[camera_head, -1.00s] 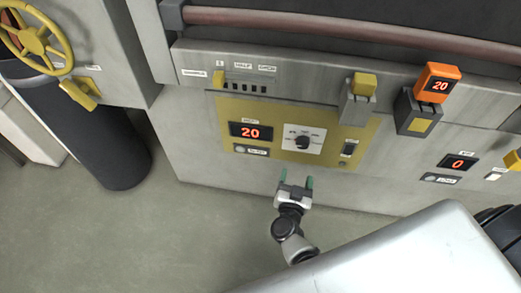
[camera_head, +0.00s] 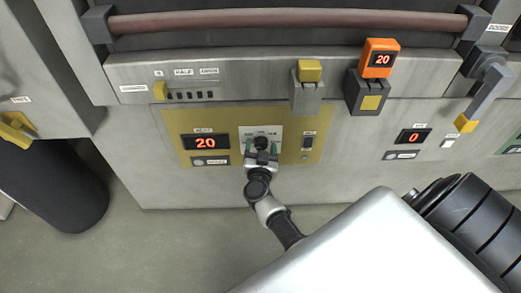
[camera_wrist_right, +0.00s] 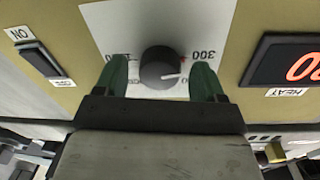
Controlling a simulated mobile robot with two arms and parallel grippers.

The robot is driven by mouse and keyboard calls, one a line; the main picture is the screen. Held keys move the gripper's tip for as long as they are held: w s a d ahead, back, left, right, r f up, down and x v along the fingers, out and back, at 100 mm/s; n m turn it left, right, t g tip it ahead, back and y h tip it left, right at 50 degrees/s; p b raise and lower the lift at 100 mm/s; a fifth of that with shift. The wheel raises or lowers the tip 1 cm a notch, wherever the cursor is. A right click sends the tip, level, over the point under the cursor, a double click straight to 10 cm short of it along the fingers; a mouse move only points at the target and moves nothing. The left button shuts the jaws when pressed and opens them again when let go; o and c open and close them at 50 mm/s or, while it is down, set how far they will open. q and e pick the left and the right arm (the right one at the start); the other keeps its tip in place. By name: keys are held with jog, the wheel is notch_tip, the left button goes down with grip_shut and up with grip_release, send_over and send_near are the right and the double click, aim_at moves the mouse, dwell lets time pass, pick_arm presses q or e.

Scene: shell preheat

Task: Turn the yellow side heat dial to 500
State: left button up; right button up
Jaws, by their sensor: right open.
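The yellow heat panel (camera_head: 178,118) is on the front of the grey machine. Its dark round dial (camera_head: 261,143) sits on a white scale plate, and the red display (camera_head: 205,142) to its left reads 20. My right gripper (camera_head: 262,148) is open in front of the dial. In the wrist view its green fingertips (camera_wrist_right: 160,75) stand on either side of the dial, with small gaps showing. My left gripper is not in view.
An ON switch (camera_head: 308,142) is right of the dial. Above are a yellow-topped lever block (camera_head: 308,85) and an orange display box (camera_head: 378,65) reading 20. A second display (camera_head: 413,136) reads 0. A dark cylinder (camera_head: 60,185) stands at left.

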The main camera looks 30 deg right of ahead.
jog(key=c, duration=0.9)
jog(key=shift+m, duration=0.3)
jog(key=shift+r+m+p, duration=0.1)
jog(key=shift+m+p, duration=0.45)
jog(key=shift+m, duration=0.05)
jog(key=shift+m+y+p, duration=0.3)
jog(key=shift+m+p, duration=0.15)
jog(key=shift+m, duration=1.95)
jog(key=shift+m+p, duration=0.3)
jog(key=shift+m, duration=1.1)
